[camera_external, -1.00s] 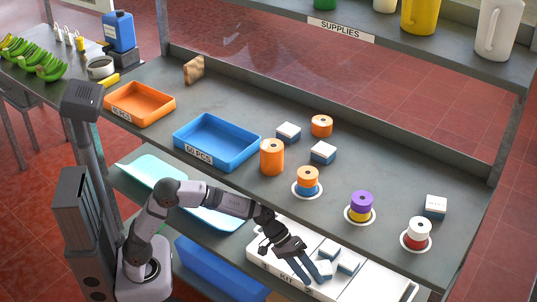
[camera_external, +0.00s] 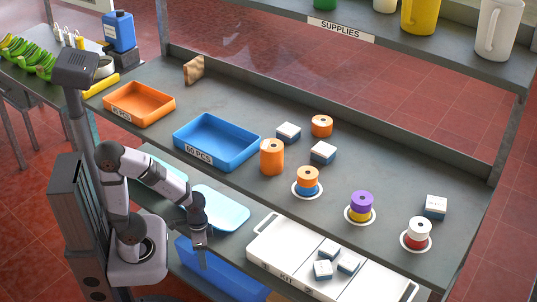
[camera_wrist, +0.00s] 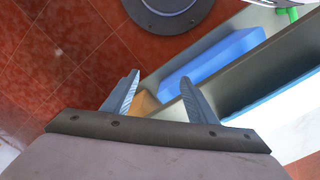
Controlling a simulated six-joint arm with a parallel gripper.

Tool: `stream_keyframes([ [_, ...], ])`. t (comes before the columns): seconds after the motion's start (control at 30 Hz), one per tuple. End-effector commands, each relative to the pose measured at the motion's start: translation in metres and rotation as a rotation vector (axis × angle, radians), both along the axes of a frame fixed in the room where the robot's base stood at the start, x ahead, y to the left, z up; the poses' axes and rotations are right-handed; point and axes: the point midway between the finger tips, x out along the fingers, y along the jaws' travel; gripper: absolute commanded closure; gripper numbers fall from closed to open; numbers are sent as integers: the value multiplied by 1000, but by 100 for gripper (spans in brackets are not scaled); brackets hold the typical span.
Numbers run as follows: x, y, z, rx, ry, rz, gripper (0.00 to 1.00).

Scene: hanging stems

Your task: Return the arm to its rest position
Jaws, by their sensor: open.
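My gripper (camera_external: 202,262) hangs fingers-down in the external view, left of the white KIT tray and in front of the light-blue tray. In the wrist view my gripper (camera_wrist: 160,80) shows two spread fingers with nothing between them. My arm is folded back close to its base, with the elbow raised.
A blue bin (camera_external: 230,278) lies low beside my gripper. The bench bears an orange tray (camera_external: 140,119), a blue tray (camera_external: 250,160), loose boxes, and spools, some on white discs (camera_external: 307,195). The wrist view shows red floor (camera_wrist: 50,70) below.

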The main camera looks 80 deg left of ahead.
Motion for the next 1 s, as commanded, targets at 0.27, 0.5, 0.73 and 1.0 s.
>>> stream_keyframes([
  [0.27, 1, 0, 83, -1, 0, 2, 47],
  [0.5, 1, -1, 154, -2, 0, 3, 47],
  [0.73, 1, -1, 221, -2, 0, 4, 47],
  [1.0, 1, -1, 296, -3, 0, 5, 47],
])
